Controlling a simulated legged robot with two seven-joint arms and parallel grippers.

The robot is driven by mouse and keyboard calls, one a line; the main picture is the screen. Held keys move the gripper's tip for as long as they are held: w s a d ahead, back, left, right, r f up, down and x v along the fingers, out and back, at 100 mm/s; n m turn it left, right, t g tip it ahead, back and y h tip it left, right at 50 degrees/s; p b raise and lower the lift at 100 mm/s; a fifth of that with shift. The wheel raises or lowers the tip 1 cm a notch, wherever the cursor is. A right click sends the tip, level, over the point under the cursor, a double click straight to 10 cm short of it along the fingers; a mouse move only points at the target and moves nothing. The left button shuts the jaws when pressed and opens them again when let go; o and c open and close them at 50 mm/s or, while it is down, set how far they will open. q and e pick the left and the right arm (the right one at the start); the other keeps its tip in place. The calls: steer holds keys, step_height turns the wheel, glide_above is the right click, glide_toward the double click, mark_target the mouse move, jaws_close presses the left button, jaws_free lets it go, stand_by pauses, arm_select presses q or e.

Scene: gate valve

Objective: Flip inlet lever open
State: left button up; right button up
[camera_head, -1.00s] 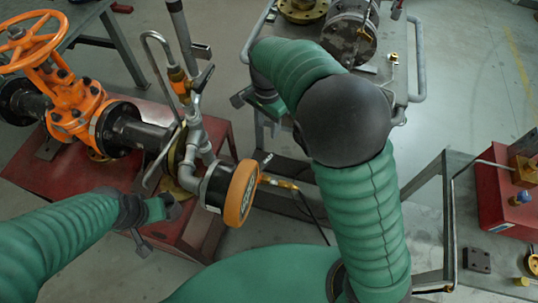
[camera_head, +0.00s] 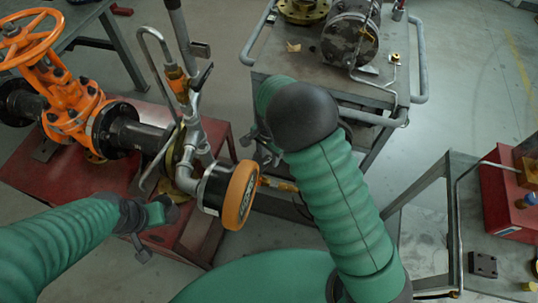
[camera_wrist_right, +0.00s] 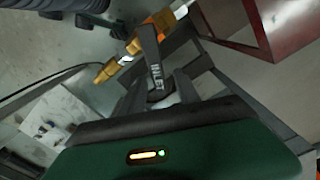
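The inlet lever (camera_wrist_right: 155,68) shows in the right wrist view as a dark flat bar marked INLET, beside a brass fitting (camera_wrist_right: 118,62). The brass fitting also shows in the head view (camera_head: 280,185), sticking out right of the orange-rimmed round cap (camera_head: 240,195). The lever cannot be made out there. My right gripper (camera_head: 262,146) is just above the brass fitting, partly hidden by its own arm. In the wrist view its fingers (camera_wrist_right: 160,92) are apart, with the lever between or just beyond them; contact cannot be told. My left gripper (camera_head: 156,228) is open and empty by the red stand.
An orange handwheel valve (camera_head: 70,105) and pipework sit on the red stand (camera_head: 85,195) at left. A black-handled lever (camera_head: 203,76) is on the upright pipe. A grey cart (camera_head: 310,65) stands behind my right arm. A bench with a red box (camera_head: 505,200) is at right.

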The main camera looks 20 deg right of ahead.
steer(key=shift+d, duration=0.3)
steer(key=c, duration=0.6)
jaws_close()
steer(key=shift+a, duration=0.15)
steer(key=shift+s+a, duration=0.1)
